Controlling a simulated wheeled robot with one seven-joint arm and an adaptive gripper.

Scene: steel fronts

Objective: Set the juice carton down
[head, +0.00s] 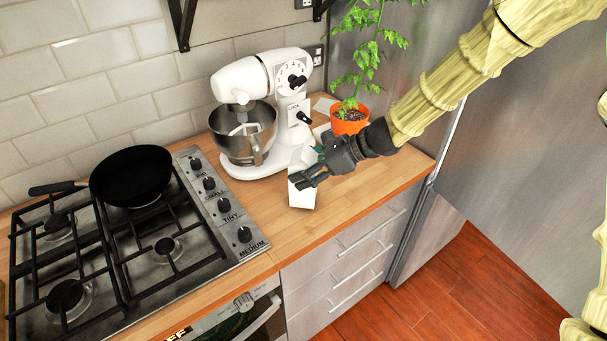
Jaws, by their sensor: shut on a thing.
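The juice carton (302,196) is a mostly white box in front of the stand mixer, over the wooden counter (240,222). My gripper (302,180) reaches in from the right and is shut on the carton. The fingers cover the carton's middle, and its upper part is partly hidden behind my gripper. The carton looks roughly upright. I cannot tell whether its base touches the counter or hangs just above it.
A white stand mixer (262,80) with a steel bowl stands close behind the carton. An orange plant pot (349,122) is at the back right. A gas hob (150,240) with a black pan (131,175) fills the left. Drawers (350,262) lie below the counter's front edge.

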